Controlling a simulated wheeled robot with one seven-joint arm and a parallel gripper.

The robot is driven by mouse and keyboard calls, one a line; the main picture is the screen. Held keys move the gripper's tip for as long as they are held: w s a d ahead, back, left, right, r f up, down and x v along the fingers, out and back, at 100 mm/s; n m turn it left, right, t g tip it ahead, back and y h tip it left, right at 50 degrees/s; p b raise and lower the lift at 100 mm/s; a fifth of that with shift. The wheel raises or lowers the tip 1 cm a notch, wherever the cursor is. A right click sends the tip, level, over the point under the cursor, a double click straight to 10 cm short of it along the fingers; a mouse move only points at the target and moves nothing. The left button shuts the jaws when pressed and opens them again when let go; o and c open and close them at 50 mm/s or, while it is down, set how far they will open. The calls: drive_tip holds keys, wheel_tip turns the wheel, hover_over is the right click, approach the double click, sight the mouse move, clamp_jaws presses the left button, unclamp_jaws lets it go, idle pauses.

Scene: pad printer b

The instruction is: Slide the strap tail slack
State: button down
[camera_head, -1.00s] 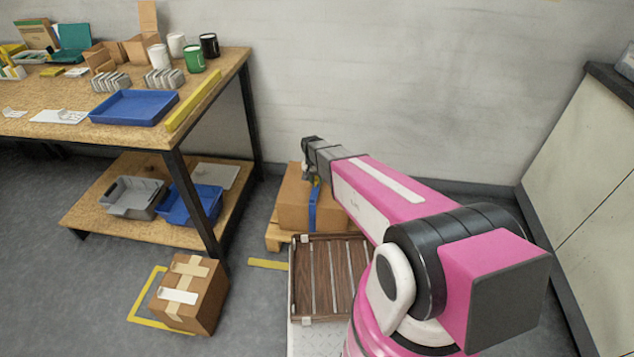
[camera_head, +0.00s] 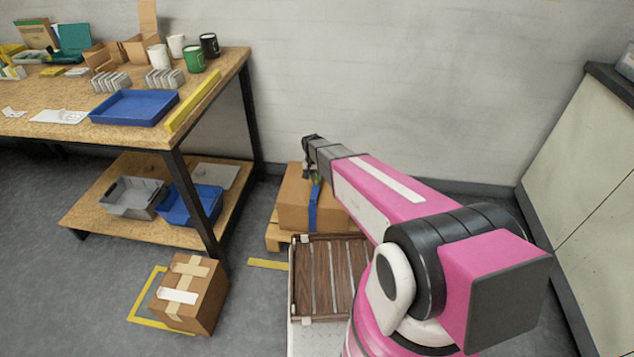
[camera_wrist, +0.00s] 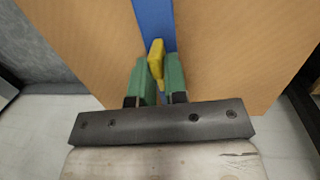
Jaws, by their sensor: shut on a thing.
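A blue strap (camera_head: 313,205) runs down the front of a cardboard box (camera_head: 293,198) on a wooden pallet (camera_head: 275,237) by the wall. In the wrist view the blue strap (camera_wrist: 154,25) crosses the box's brown face (camera_wrist: 85,45). My gripper (camera_head: 311,172) is at the top of that box. In the wrist view my gripper's green fingers (camera_wrist: 158,78) are shut on a small yellow piece (camera_wrist: 156,60) at the strap. Whether the yellow piece is joined to the strap cannot be told. The strap's tail cannot be made out apart from it.
A slatted wooden tray (camera_head: 330,278) lies in front of the pallet. A taped carton (camera_head: 188,294) stands on the floor at left. A workbench (camera_head: 60,95) with a blue tray (camera_head: 133,108) fills the left side. A pale cabinet (camera_head: 590,180) stands at right.

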drive_tip(key=shift+w+d, duration=0.15)
drive_tip(key=shift+w, duration=0.95)
drive_tip(key=shift+w+d, duration=0.1)
drive_tip(key=shift+w, duration=1)
drive_tip(key=c, duration=1.2)
unclamp_jaws()
drive_tip(key=shift+w+a+r, duration=0.1)
drive_tip(key=shift+w+r, duration=0.05)
drive_tip(key=shift+r, duration=1.35)
drive_tip(key=shift+w+a+r, duration=0.1)
drive_tip(key=shift+r, duration=1.35)
drive_tip(key=s+d+r, duration=0.4)
drive_tip(key=s, duration=0.4)
drive_tip(key=s+d+r+n, duration=0.1)
drive_tip(key=s+d+r, duration=0.4)
drive_tip(key=s, duration=0.3)
drive_tip(key=s+d+r+n+t+y, duration=0.1)
drive_tip(key=s+d+r, duration=0.4)
drive_tip(key=s, duration=0.4)
drive_tip(key=shift+d+r, duration=0.15)
drive_tip(key=shift+d, duration=0.1)
